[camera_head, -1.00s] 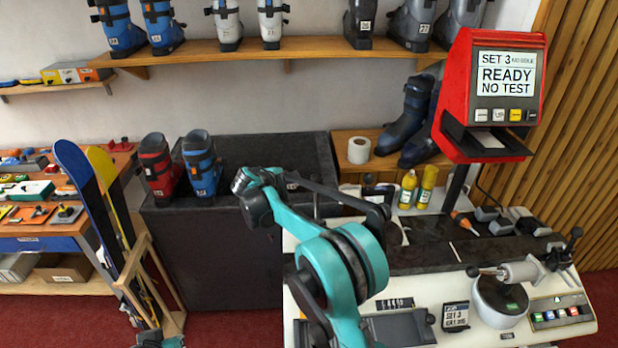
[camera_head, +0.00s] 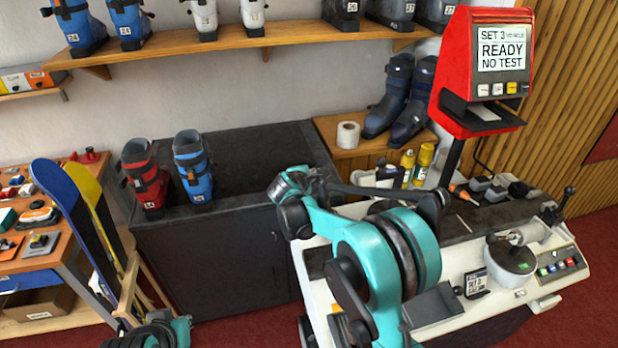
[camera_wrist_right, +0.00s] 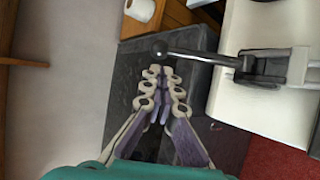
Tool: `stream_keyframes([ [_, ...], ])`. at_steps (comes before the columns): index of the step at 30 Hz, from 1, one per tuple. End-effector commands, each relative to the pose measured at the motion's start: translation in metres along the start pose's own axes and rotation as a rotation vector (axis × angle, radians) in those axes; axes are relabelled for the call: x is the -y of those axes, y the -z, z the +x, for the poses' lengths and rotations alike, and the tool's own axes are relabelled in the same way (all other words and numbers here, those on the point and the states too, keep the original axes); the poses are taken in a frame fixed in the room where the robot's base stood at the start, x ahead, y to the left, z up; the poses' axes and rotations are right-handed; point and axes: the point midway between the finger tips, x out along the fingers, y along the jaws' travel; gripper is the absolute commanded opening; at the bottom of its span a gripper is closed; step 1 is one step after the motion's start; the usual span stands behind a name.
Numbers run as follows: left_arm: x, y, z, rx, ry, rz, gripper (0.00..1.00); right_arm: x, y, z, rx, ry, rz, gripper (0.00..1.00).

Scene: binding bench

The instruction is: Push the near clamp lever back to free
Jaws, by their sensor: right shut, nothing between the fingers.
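The near clamp lever (camera_wrist_right: 200,57) shows in the right wrist view as a dark bar with a round black knob. It runs left from the metal clamp (camera_wrist_right: 270,66) on the white bench, past the bench edge. My right gripper (camera_wrist_right: 160,74) is shut and empty; its fingertips appear just below the knob, with a small gap in the picture. Depth between them is hard to judge. In the head view my right arm covers the middle of the bench, and I cannot make out this lever there. My left gripper's fingers do not show.
A dark cabinet (camera_head: 225,250) with red and blue boots stands left of the white bench (camera_head: 545,292). A paper roll (camera_head: 348,134) sits on the wooden shelf behind. The red tester (camera_head: 487,70) rises at the right. Skis (camera_head: 75,220) lean at the left.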

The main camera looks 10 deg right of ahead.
Motion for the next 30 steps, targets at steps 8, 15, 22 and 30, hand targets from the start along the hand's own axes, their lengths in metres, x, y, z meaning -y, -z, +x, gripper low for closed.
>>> stream_keyframes([
  [8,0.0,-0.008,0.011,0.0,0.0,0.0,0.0,0.002,0.0,0.06,0.001,0.0,0.0,0.0],
  [15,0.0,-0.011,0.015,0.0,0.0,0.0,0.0,0.001,0.0,0.086,0.001,0.0,-0.001,0.0],
  [22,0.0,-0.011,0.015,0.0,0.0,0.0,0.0,0.0,0.0,0.089,0.0,0.0,-0.001,0.0],
  [30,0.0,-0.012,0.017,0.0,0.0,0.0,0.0,0.001,0.002,0.094,0.0,0.0,-0.001,0.0],
])
